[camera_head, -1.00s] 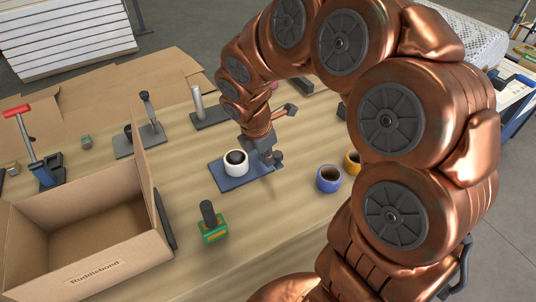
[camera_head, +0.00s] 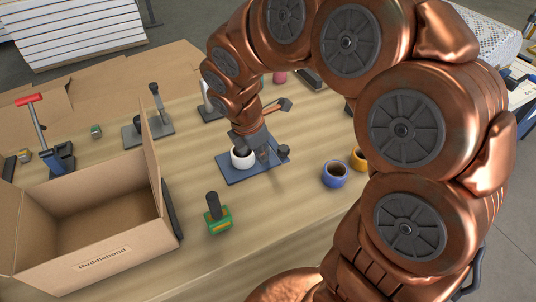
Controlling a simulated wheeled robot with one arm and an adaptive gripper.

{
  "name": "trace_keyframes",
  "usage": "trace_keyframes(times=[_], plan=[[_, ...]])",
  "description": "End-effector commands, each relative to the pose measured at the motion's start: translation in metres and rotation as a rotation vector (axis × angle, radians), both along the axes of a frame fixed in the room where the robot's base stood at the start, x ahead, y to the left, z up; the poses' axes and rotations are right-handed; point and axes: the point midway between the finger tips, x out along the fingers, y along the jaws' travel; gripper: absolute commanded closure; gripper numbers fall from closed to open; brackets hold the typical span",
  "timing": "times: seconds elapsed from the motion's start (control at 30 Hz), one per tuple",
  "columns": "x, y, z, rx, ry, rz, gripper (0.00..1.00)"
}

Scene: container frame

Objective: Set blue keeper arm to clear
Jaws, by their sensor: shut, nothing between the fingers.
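The blue base plate (camera_head: 234,178) lies on the wooden table, carrying a white round piece (camera_head: 243,163) with a dark top and a dark knob (camera_head: 284,151) at its right end. My gripper (camera_head: 263,157) is shut and empty, pointing down over the plate between the white piece and the knob. It partly covers the white piece's upper right side. Whether it touches either part cannot be told. The keeper arm itself is hidden or cannot be made out behind my gripper.
An open cardboard box (camera_head: 84,252) stands at front left. A green block with a dark handle (camera_head: 217,220) stands before the plate. A blue cup (camera_head: 335,175) and a yellow cup (camera_head: 358,159) are to the right. Grey lever fixtures (camera_head: 148,136) stand behind.

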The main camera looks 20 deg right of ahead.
Motion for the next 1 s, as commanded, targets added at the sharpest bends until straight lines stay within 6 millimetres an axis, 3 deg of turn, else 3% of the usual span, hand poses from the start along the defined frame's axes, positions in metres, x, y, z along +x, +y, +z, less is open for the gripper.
trace_keyframes(times=[0.3,0.5,1.0], plan=[[-0.003,0.014,0.048,0.004,-0.004,0.005,1.0],[-0.005,0.019,0.069,0.004,-0.002,0.004,1.0],[-0.007,0.02,0.078,0.003,0.001,0.003,1.0]])
